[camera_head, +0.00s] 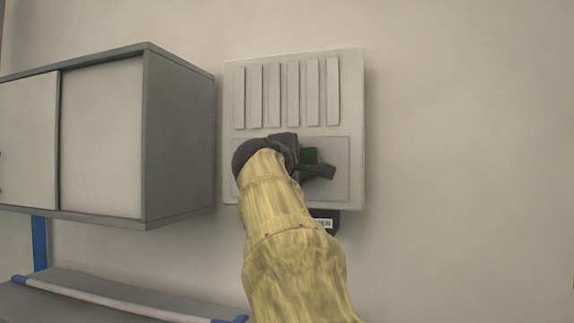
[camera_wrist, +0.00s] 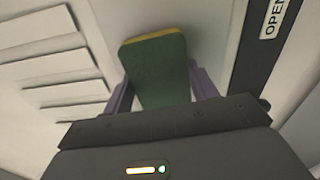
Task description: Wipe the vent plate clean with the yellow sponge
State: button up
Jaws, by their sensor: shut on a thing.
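The vent plate (camera_head: 355,95) is a pale square panel on the wall, with a row of upright slats in its upper part and a flat panel below. My gripper (camera_head: 318,168) is in front of the lower panel and hides part of it. It is shut on the sponge (camera_wrist: 160,70), which shows a dark green face and a thin yellow edge in the wrist view. No dirt marks are clear on the visible plate.
A grey cabinet (camera_head: 180,140) with sliding doors hangs left of the plate. A grey surface with a white, blue-ended bar (camera_head: 110,301) is at lower left. The wall to the right is bare.

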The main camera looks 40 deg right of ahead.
aim_at(315, 163)
jog(key=shift+s+d, duration=0.2)
jog(key=shift+s, duration=0.1)
jog(key=shift+s+d, duration=0.45)
jog(key=shift+s, duration=0.35)
jog(key=shift+s+d, duration=0.45)
jog(key=shift+s, duration=0.35)
jog(key=shift+w, duration=0.15)
jog(key=shift+w+a, duration=0.55)
jog(key=shift+w, duration=0.25)
jog(key=shift+w+a, duration=0.5)
jog(key=shift+w, duration=0.3)
jog(key=shift+w+a, duration=0.45)
jog(key=shift+w, duration=0.35)
jog(key=shift+w+a, duration=0.45)
jog(key=shift+w, duration=0.35)
jog(key=shift+w, duration=0.1)
jog(key=shift+w+a, duration=0.5)
jog(key=shift+w, duration=0.3)
jog(key=shift+w+a, duration=0.5)
jog(key=shift+w, duration=0.3)
